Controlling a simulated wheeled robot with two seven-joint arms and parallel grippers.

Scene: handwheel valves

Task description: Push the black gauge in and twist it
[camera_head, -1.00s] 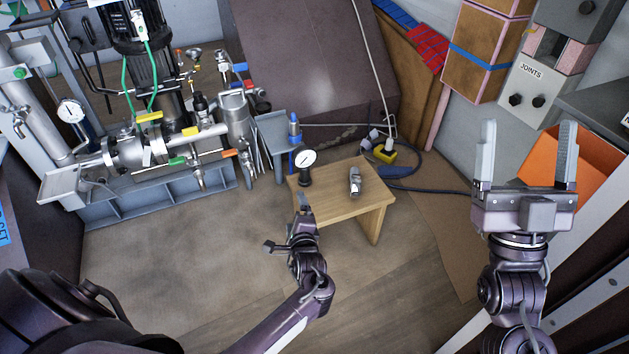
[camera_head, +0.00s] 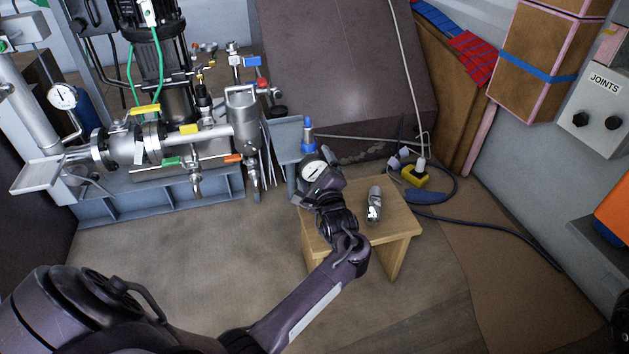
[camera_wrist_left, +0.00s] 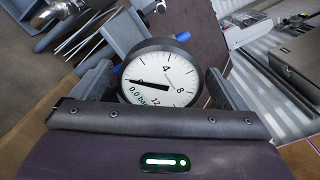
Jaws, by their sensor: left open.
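The black gauge (camera_head: 313,170) has a round white dial and stands at the back left of a small wooden stool (camera_head: 398,222). My left gripper (camera_head: 318,181) is at the gauge, and its wrist hides the gauge's lower part in the head view. In the left wrist view the gauge (camera_wrist_left: 160,80) sits between the two spread fingers of my left gripper (camera_wrist_left: 160,88), which is open. Whether either finger touches the gauge is unclear. The dial faces the wrist camera, its needle near the low end.
A metal fitting (camera_head: 374,204) lies on the stool, right of my left arm. A pipe rig with its own gauge (camera_head: 63,97) stands at the left. A cable and a yellow socket box (camera_head: 415,175) lie behind the stool. The floor in front is clear.

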